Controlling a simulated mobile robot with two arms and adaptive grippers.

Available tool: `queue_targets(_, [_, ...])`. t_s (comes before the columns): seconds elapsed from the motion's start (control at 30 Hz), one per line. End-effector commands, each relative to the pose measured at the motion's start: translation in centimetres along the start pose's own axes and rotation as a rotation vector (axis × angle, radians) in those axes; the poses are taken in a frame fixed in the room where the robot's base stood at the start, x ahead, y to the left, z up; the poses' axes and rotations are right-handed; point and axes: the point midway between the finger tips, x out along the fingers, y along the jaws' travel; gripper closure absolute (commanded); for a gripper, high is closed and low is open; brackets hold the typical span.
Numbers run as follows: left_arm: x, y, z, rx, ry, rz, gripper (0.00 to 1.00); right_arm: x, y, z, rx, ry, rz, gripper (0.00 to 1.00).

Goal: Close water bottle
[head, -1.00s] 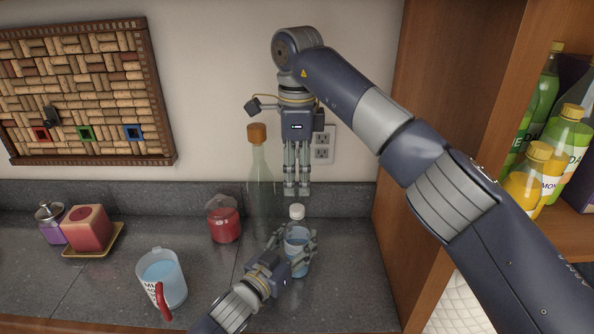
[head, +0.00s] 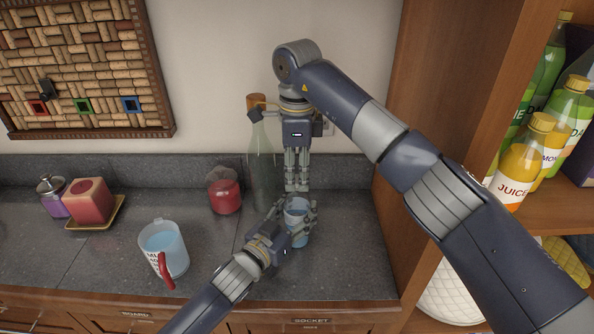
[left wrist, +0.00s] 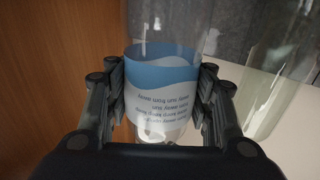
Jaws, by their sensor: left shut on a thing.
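The clear water bottle (head: 296,216) stands upright on the grey counter. My left gripper (head: 297,222) is shut around its body from the front left. In the left wrist view, the bottle's blue and white label (left wrist: 160,95) sits between the fingers. My right gripper (head: 297,186) points straight down over the bottle's top, with its fingertips at the height of the neck. The white cap is hidden at the right gripper's fingers, so I cannot tell whether they are closed on it.
A red jar (head: 225,197), a measuring cup (head: 163,247) and a red candle (head: 90,200) stand further left. A wooden cabinet side (head: 437,75) bounds the right.

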Motion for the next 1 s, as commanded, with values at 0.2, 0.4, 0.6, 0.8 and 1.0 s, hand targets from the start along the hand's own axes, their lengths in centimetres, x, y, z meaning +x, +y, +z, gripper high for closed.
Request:
queue_targets(0.2, [0.0,0.0,0.0,0.0,0.001,0.0,1.0,0.0,0.0,0.0,0.001,0.0,-0.001,1.0])
queue_targets(0.4, [0.0,0.0,0.0,0.0,0.001,0.0,1.0,0.0,0.0,0.0,0.001,0.0,0.0,0.55])
queue_targets(0.6, [0.0,0.0,0.0,0.0,0.001,0.0,1.0,-0.1,0.0,0.0,0.0,0.0,0.0,0.55])
queue_targets(0.8, [0.0,0.0,0.0,0.0,0.001,0.0,1.0,-2.2,-0.1,0.0,0.001,0.001,-0.004,0.55])
queue_targets(1.0, [0.0,0.0,0.0,0.0,0.0,0.0,1.0,-4.3,0.0,0.0,0.0,0.0,-0.001,0.55])
